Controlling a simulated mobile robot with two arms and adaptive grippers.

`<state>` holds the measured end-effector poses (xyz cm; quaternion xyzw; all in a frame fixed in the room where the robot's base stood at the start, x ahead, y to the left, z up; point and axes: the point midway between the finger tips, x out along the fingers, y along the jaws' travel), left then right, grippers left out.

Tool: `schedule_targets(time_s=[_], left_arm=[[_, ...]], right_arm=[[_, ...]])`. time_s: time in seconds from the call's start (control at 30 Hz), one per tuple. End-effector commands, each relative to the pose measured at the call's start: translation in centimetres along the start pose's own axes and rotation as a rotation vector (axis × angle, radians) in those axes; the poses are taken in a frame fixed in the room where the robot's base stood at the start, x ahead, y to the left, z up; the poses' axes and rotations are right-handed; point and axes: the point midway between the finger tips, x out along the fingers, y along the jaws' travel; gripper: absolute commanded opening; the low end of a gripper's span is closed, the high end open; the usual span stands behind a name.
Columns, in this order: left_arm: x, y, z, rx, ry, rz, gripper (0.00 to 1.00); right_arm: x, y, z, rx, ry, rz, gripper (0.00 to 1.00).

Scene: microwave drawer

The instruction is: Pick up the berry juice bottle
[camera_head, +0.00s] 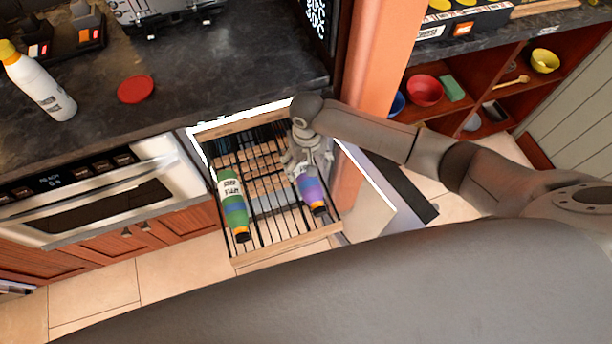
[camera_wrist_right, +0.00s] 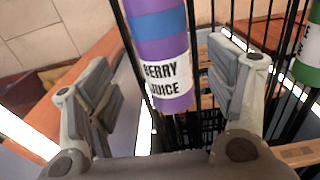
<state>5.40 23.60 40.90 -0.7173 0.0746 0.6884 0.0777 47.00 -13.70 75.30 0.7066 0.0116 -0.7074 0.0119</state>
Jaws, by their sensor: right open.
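The berry juice bottle (camera_head: 311,190) is purple with a blue band and a dark cap with an orange ring. It lies in an open wire drawer (camera_head: 285,240) on the right side. In the right wrist view the bottle (camera_wrist_right: 168,85) shows its white "BERRY JUICE" label. My right gripper (camera_head: 306,165) is at the label end of the bottle. In the wrist view its two fingers (camera_wrist_right: 160,90) are spread, one on each side of the bottle, with gaps between. The cap end is out of the wrist view. My left gripper is not in view.
A green bottle (camera_head: 234,205), labelled as apple juice, lies in the same drawer at the left; its edge shows in the wrist view (camera_wrist_right: 308,60). An open door panel (camera_head: 370,195) stands right of the drawer. A dark counter (camera_head: 200,85) lies above it.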

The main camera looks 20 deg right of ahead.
Motion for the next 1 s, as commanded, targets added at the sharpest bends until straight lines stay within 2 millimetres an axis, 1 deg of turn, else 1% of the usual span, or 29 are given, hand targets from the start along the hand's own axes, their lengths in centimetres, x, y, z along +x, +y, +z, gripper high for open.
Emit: schedule_targets(time_s=[0.2,0.3,0.43,0.7,0.8,1.0], left_arm=[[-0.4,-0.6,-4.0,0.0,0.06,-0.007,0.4],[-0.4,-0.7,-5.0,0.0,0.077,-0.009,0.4],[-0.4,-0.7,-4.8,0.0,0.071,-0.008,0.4],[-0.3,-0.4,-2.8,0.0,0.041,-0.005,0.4],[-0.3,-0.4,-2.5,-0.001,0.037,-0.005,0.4],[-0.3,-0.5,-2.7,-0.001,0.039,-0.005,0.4]], right_arm=[[2.5,-0.4,0.0,-0.001,-0.003,0.001,0.77],[3.9,-0.4,0.0,0.0,-0.003,0.001,0.77],[4.9,-0.4,0.0,0.0,-0.001,0.0,0.77],[5.1,-0.4,0.0,-0.002,0.0,0.0,0.77],[5.1,-0.4,0.0,-0.002,0.0,0.0,0.64],[5.1,-0.4,0.0,-0.001,0.0,0.0,0.38]])
